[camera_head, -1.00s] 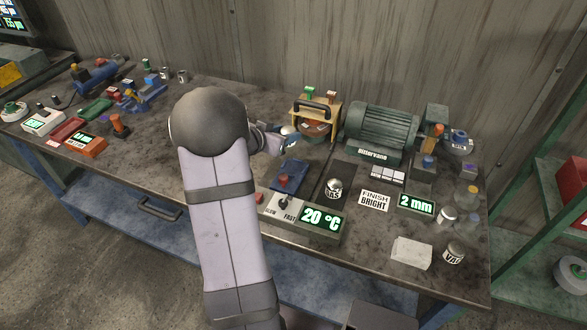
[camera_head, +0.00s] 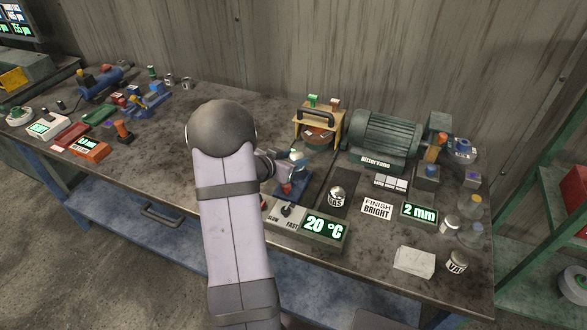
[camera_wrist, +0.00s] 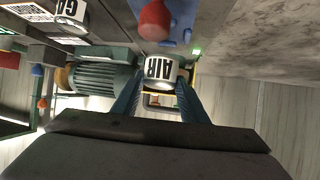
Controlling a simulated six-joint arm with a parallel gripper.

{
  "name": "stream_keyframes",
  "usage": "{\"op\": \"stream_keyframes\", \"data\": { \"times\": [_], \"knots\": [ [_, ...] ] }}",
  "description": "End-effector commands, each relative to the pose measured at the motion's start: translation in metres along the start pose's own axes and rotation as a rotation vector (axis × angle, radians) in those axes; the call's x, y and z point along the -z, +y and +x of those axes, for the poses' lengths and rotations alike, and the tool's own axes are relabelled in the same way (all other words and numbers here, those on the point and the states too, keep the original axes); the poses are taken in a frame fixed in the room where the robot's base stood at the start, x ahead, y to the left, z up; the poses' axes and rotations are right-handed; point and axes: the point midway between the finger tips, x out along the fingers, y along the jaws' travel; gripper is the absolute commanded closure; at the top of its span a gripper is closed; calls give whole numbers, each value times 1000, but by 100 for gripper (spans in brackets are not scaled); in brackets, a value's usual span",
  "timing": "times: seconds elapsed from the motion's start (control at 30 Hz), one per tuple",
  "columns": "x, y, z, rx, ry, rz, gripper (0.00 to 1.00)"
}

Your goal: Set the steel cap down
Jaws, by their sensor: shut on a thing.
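My gripper (camera_wrist: 158,88) is shut on a steel cap (camera_wrist: 160,71) marked "AIR", between its two blue fingers in the wrist view. In the head view the cap shows as a small pale shape (camera_head: 296,155) at the end of my gripper (camera_head: 288,163), above the bench. Just beyond it in the wrist view is a red knob (camera_wrist: 153,21) on a blue base (camera_wrist: 180,22). In the head view the blue base (camera_head: 302,184) lies just below the cap, partly hidden by my arm. I cannot tell whether the cap touches it.
A steel cap marked "GAS" (camera_head: 337,197) stands on a dark strip to the right. A green motor (camera_head: 383,137) and a yellow-framed unit (camera_head: 317,126) stand behind. A temperature display (camera_head: 323,227) sits in front. The bench (camera_head: 180,145) left of my arm has bare room.

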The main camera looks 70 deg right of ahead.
Motion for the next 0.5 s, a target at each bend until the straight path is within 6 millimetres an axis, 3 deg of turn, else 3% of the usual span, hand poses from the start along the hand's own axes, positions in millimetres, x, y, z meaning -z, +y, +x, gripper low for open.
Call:
{"op": "stream_keyframes", "data": {
  "times": [0.5],
  "knots": [
    [-35, 0, 20, 0, 2, 0, 88]
  ]
}}
